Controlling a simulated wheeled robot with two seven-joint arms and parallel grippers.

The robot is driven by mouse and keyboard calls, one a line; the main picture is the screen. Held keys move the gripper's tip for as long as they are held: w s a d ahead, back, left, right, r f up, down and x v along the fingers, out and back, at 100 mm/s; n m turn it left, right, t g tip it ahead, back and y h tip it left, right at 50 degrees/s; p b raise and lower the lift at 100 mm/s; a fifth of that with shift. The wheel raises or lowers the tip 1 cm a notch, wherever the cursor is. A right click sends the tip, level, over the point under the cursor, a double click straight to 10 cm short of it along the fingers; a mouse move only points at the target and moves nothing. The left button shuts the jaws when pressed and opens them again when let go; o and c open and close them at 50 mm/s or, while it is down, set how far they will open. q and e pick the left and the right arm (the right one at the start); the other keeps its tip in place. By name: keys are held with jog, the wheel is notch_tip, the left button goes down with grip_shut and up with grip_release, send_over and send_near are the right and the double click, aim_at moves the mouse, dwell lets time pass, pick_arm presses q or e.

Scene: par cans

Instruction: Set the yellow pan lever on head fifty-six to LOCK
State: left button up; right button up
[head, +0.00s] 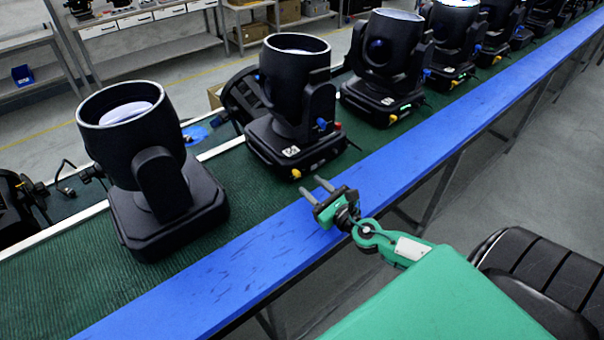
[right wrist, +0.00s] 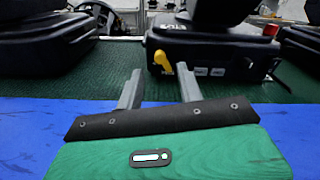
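A black par-can head (head: 296,105) with a yellow pan lever (head: 296,173) low on its base stands on the green belt. In the right wrist view the yellow lever (right wrist: 160,62) shows on the base front (right wrist: 215,65), left of small white labels. Any number on the head is too small to read. My right gripper (head: 315,186) is open and empty, its two fingers apart and pointing at this base. In the right wrist view its fingertips (right wrist: 158,80) lie short of the base, with the lever between them. My left gripper is not in view.
A larger-looking head (head: 150,170) stands to the left, and more heads (head: 385,65) stand in a row to the right. A blue rail (head: 400,165) runs along the belt's near edge (head: 60,300). A red knob (right wrist: 270,31) sits on the base's right.

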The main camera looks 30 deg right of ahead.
aim_at(299, 175)
jog(key=shift+w+a+p, duration=0.15)
jog(key=shift+w+p, duration=0.2)
jog(key=shift+w, duration=1.05)
jog(key=shift+w+a+p, duration=0.1)
jog(key=shift+w+p, duration=0.25)
jog(key=shift+w, duration=1)
grip_shut()
